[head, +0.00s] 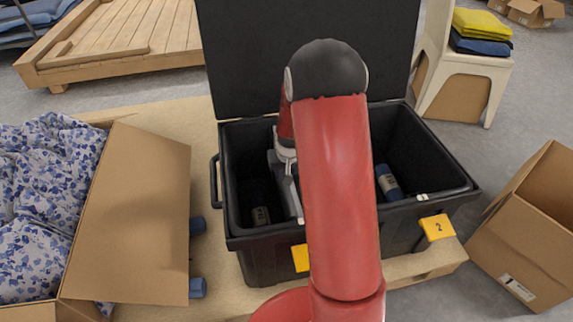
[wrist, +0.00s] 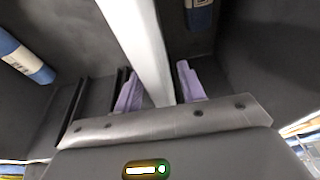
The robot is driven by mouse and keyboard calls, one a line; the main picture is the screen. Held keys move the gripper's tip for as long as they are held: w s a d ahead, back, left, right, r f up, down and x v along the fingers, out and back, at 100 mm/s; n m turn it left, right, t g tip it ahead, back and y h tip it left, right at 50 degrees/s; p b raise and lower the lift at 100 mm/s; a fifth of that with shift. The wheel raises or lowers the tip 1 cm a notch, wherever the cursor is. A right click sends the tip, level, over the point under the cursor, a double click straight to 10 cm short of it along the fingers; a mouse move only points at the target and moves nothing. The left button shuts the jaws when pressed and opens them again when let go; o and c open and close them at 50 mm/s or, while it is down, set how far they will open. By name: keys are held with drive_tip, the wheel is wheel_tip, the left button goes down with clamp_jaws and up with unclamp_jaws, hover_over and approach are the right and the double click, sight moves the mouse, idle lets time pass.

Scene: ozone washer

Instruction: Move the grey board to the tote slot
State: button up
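The black tote (head: 231,190) stands open in the head view, its lid raised at the back. My gripper (wrist: 157,78) reaches down inside it; in the head view my arm hides much of it. The grey board (head: 290,190) stands as a thin slanted strip in the tote's left half. In the wrist view the board (wrist: 135,30) runs between my two purple fingers, slightly tilted to them. A narrow gap shows at the right finger, so the fingers look open around it. Dark slot rails (wrist: 72,108) show at the left. The board's lower edge is hidden.
Another box (head: 530,225) and a chair (head: 470,75) are at the right.

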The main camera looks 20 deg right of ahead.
drive_tip(key=shift+w+f, duration=0.1)
drive_tip(key=shift+f, duration=0.1)
clamp_jaws()
idle(0.3)
wheel_tip(320, 180, up, 4)
drive_tip(key=shift+f+p, duration=0.25)
drive_tip(key=shift+p, duration=0.85)
wheel_tip(320, 180, up, 26)
idle(0.8)
